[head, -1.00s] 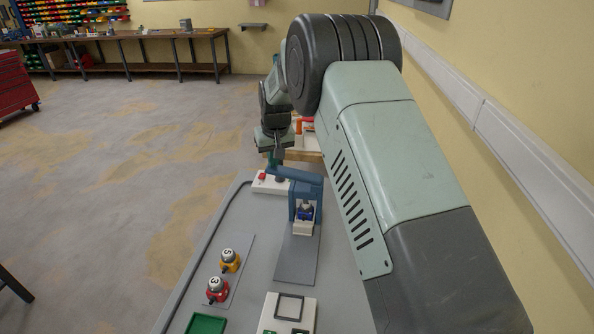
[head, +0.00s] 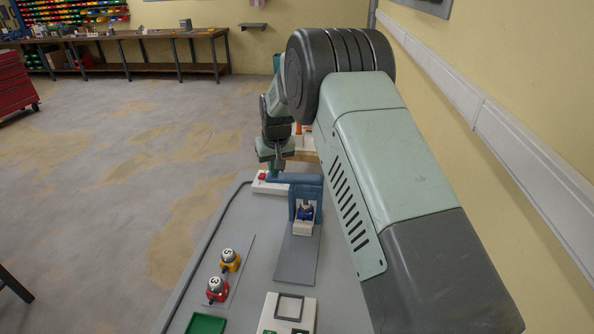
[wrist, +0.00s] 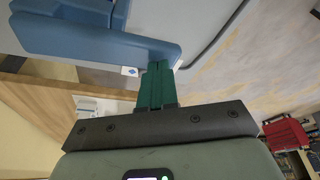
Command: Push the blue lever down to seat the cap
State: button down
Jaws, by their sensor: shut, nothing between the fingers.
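The blue lever (head: 296,178) sticks out left from the top of a blue press (head: 306,192) and looks roughly level. In the wrist view the lever (wrist: 95,38) is a long blue bar across the upper left. My gripper (head: 274,170) is at the lever's free end. In the wrist view its green fingers (wrist: 158,68) are together and empty, with their tips at the lever's end; contact looks likely but is not clear.
The press stands on a grey plate (head: 297,262) on a grey table. A white box with a red button (head: 262,176) is close to my gripper. Two numbered figures (head: 230,260), a green tray (head: 206,323) and a white socket box (head: 287,315) are nearer the front.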

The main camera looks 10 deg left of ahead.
jog(key=shift+f, duration=1.1)
notch_tip(320, 180, up, 11)
dwell(1.2)
